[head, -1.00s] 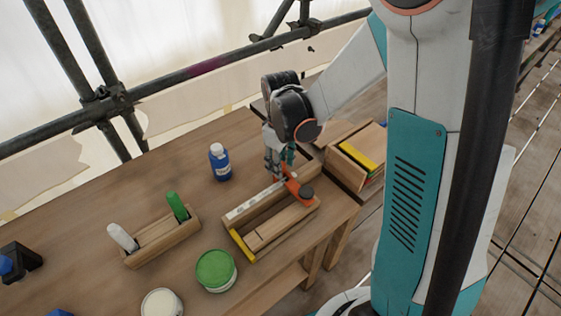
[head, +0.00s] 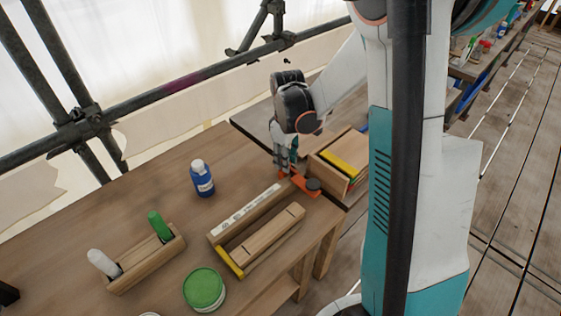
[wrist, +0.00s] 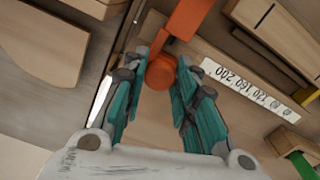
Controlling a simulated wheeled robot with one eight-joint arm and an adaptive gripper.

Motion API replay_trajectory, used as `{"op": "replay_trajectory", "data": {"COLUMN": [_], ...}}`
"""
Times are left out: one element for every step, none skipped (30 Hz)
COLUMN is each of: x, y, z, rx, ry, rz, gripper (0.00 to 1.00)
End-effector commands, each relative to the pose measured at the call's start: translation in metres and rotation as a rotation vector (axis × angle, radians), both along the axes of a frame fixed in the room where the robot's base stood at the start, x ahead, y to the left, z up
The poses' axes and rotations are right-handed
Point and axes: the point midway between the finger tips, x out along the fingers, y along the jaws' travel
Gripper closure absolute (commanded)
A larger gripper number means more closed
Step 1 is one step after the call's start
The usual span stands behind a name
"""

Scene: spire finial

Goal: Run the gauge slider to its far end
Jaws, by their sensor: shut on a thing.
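The gauge is a wooden frame with a yellow end strip (head: 229,262) and a white scale (head: 246,209) on its back rail. My gripper (head: 284,171) is shut on the slider's peg from above.
A wooden box with a yellow item (head: 344,162) stands close to the right of my gripper. A blue bottle (head: 202,178), a green-lidded tin (head: 204,289) and a wooden holder (head: 147,265) with green and white handles stand to the left. The table between them is clear.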

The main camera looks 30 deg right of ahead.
Motion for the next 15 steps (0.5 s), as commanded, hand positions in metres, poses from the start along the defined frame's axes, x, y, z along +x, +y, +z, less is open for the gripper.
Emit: {"op": "replay_trajectory", "data": {"x": [0.0016,0.0017,0.0017,0.0017,0.0019,0.0019,0.0019,0.0018,0.0016,0.0015,0.0014,0.0013,0.0012,0.0012,0.0011], "y": [-0.0027,-0.0028,-0.0030,-0.0030,-0.0032,-0.0032,-0.0031,-0.0029,-0.0027,-0.0025,-0.0023,-0.0022,-0.0021,-0.0020,-0.0019], "z": [0.0006,0.0006,0.0006,0.0007,0.0007,0.0007,0.0007,0.0007,0.0006,0.0006,0.0006,0.0006,0.0005,0.0005,0.0005], "rx": [-0.006,-0.006,-0.006,-0.007,-0.007,-0.007,-0.007,-0.006,-0.006,-0.006,-0.006,-0.006,-0.005,-0.005,-0.005], "ry": [-0.004,-0.004,-0.003,-0.004,-0.004,-0.004,-0.004,-0.004,-0.003,-0.002,-0.002,-0.002,-0.002,-0.002,-0.002], "rz": [-0.002,-0.002,-0.002,-0.002,-0.003,-0.003,-0.003,-0.003,-0.002,-0.002,-0.002,-0.002,-0.002,-0.002,-0.002], "gripper": [1.00,1.00,1.00,1.00,0.67,0.57,0.53,0.53,0.53,0.53,0.53,0.53,0.53,0.53,0.53]}}
